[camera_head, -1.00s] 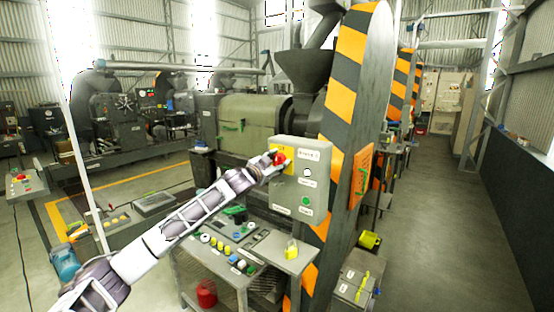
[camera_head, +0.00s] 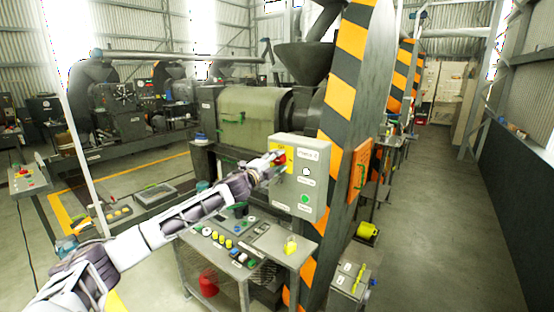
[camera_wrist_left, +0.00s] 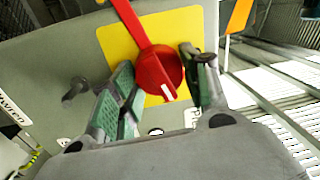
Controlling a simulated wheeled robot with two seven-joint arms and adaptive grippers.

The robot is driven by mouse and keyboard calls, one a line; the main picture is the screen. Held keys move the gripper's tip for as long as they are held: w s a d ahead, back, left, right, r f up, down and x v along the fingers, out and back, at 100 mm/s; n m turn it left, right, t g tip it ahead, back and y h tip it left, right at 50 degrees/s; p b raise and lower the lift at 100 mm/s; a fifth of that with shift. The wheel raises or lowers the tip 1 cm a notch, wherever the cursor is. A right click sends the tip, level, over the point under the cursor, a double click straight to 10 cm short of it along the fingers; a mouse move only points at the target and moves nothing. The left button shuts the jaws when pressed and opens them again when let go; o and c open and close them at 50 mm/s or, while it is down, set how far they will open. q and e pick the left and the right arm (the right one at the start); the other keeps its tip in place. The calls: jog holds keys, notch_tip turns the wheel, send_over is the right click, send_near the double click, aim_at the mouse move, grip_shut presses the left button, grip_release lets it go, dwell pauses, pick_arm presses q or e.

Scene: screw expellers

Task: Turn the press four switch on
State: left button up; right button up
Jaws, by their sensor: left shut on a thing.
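The red rotary switch (camera_wrist_left: 158,70) sits on a yellow plate (camera_wrist_left: 112,42) in the left wrist view, with a long red handle running up and left and a white mark near its lower edge. In the head view the switch (camera_head: 281,158) is on the upper left of a grey control box (camera_head: 317,180), partly hidden by my gripper. My left gripper (camera_wrist_left: 157,62) has a finger on either side of the switch and is shut on it. The box's top label is too blurred to read surely. My right gripper is not in view.
The box also carries a white lamp (camera_head: 306,172) and a green button (camera_head: 305,199). The aisle (camera_head: 440,220) at right is clear.

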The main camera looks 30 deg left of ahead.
pick_arm(q)
jog(key=shift+f+m+h+p, duration=0.15)
jog(key=shift+m+p, duration=0.1)
jog(key=shift+m, duration=0.65)
jog(key=shift+f+m+h+p, duration=0.1)
jog(key=shift+m+h+p, duration=0.1)
jog(key=shift+m, duration=0.7)
jog(key=o, duration=1)
jog(key=shift+r, duration=0.1)
jog(key=shift+s, duration=0.3)
jog(key=shift+s+a+f, duration=0.15)
jog(key=shift+s, duration=1.7)
jog(key=shift+s+a+f, duration=0.2)
jog(key=shift+s, duration=1.65)
jog(key=shift+s+a+f, duration=0.15)
jog(key=shift+s, duration=1.7)
jog(key=shift+s, duration=0.15)
